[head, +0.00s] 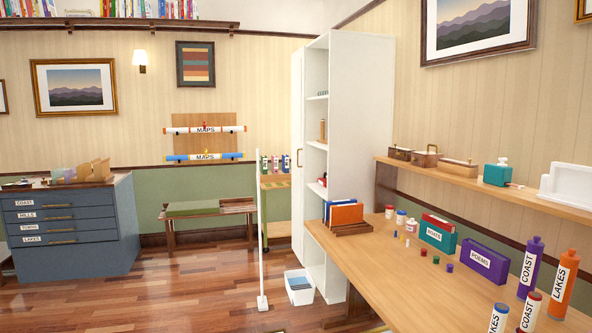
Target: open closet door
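A tall white closet (362,150) stands against the right-hand wall, its front facing left. A narrow white door panel (297,110) with a small brownish handle (299,157) shows at the far side of its front. Beside this panel, the near part of the front is open, and shelves (317,146) with small items show inside. I cannot tell whether the panel is shut over the far part or swung out. Neither of my grippers is in view.
A wooden counter (400,261) with bottles and boxes runs along the right. A thin white pole (260,220) on a floor base and a white bin (299,287) stand before the closet. A low bench (207,209) is behind. Wooden floor (190,290) is clear at left centre.

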